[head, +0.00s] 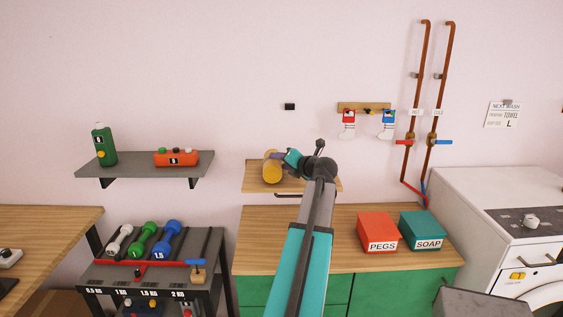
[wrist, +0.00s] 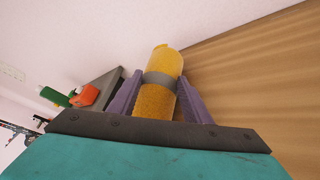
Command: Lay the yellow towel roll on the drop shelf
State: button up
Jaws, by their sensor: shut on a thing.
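The yellow towel roll (head: 272,168) is at the left part of a small wooden wall shelf (head: 330,183) in the head view. In the wrist view the yellow towel roll (wrist: 158,100), with a grey band around its middle, lies between the two purple fingers of my gripper (wrist: 160,97). My gripper (head: 282,160) is shut on the roll. I cannot tell whether the roll touches the shelf board. The wooden surface (wrist: 260,75) fills the right of the wrist view. My arm hides part of the shelf.
A red PEGS box (head: 378,231) and a teal SOAP box (head: 420,230) stand on the wooden counter (head: 275,235) below. A grey shelf (head: 140,172) with a green bottle (head: 103,146) and an orange item (head: 176,158) is left. Two socks (head: 348,125) hang above right.

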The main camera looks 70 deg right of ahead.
jog(key=shift+f, duration=0.1)
dwell(0.3)
jog(key=o, duration=1.3)
jog(key=b+v, duration=0.2)
jog(key=v, duration=1)
jog(key=shift+s, duration=0.1)
